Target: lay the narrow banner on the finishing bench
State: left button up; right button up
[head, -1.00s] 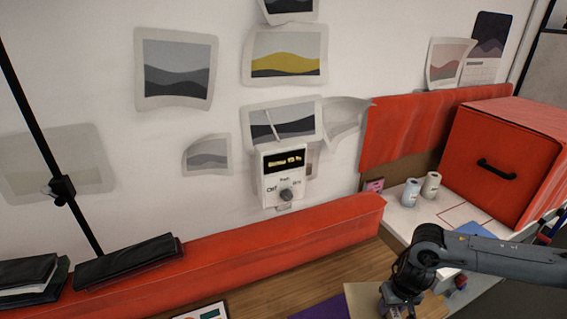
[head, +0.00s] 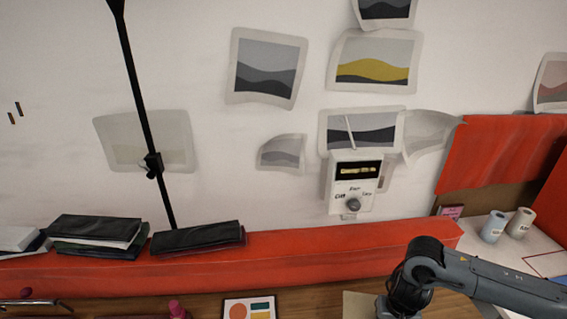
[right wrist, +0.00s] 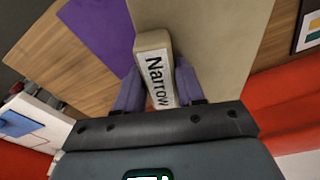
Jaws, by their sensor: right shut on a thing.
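My right gripper (right wrist: 158,88) is shut on a beige bar (right wrist: 153,42) with a white label reading "Narrow". A tan sheet (right wrist: 205,35) shows beside and beyond the bar in the right wrist view; I cannot tell if it is joined to it. A tan piece (head: 360,304) also shows at the bottom edge of the head view, left of my right wrist. The gripper's fingers are below the head view. A brown wooden surface (right wrist: 70,52) is under the gripper; I cannot tell whether it is the finishing bench. My left gripper is not in view.
A purple sheet (right wrist: 102,28) lies on the wood. A long red box-like ledge (head: 320,243) runs along the wall, with black folders (head: 197,238) on it. A framed print (head: 249,308) and a pink-topped bottle (head: 177,309) are near the bottom edge.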

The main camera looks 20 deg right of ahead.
jog(key=w+a+r+n, duration=0.25)
jog(key=w+a, duration=0.35)
jog(key=a, duration=0.5)
jog(key=w+a+r+n, duration=0.1)
jog(key=w+a+n, duration=0.3)
jog(key=a, duration=0.7)
jog(key=d+f, duration=0.2)
jog(key=d, duration=0.2)
jog(key=s+r+p, duration=0.4)
jog(key=r+p, duration=0.4)
jog(key=p, duration=0.2)
jog(key=s+r+p, duration=0.5)
jog(key=r+p, duration=0.3)
jog(key=p, duration=0.2)
jog(key=shift+a+r+y, duration=0.25)
jog(key=shift+y, duration=0.15)
jog(key=shift+w, duration=0.15)
